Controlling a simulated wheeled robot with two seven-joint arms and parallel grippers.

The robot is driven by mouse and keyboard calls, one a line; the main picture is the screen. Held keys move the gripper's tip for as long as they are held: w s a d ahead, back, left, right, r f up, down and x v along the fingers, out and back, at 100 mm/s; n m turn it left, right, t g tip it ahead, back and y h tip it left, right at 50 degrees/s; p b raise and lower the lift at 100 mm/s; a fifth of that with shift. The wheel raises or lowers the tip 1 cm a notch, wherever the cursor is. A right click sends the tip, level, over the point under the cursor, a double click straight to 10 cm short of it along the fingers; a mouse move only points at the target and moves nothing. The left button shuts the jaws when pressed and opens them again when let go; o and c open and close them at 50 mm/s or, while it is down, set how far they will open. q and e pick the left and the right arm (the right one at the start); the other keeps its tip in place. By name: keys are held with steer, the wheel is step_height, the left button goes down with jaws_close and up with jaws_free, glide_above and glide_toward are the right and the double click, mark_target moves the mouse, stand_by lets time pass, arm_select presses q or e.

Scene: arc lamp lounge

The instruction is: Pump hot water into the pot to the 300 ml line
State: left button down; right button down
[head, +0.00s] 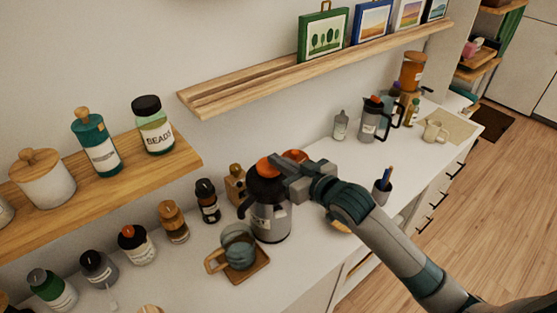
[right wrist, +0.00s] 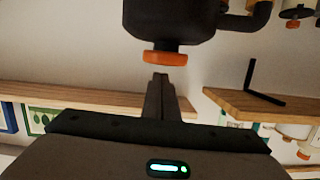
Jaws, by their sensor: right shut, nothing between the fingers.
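The hot water dispenser (head: 271,222) is a grey pump flask with a black top and an orange pump button (head: 266,168). It stands upright on the white counter. A glass pot (head: 239,246) with a wooden handle sits on a square wooden tray beside it, below the black spout; its level line and contents are not readable. My right gripper (head: 280,165) is shut and empty at the dispenser's top, partly hiding it. In the right wrist view, which is upside down, the fingertips (right wrist: 161,78) are close to the orange button (right wrist: 165,58); contact cannot be told.
Bottles and jars line the counter to the left, including a dark bottle (head: 207,200). A wooden shelf (head: 190,160) hangs above them, and a picture ledge (head: 240,88) is behind. A grey jug (head: 371,120), a mug (head: 435,131) and a pen cup (head: 382,191) stand right.

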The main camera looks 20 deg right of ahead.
steer(key=shift+f, duration=0.45)
steer(key=shift+f, duration=1.05)
steer(key=shift+s+f, duration=0.1)
steer(key=shift+f, duration=0.1)
steer(key=shift+r, duration=0.1)
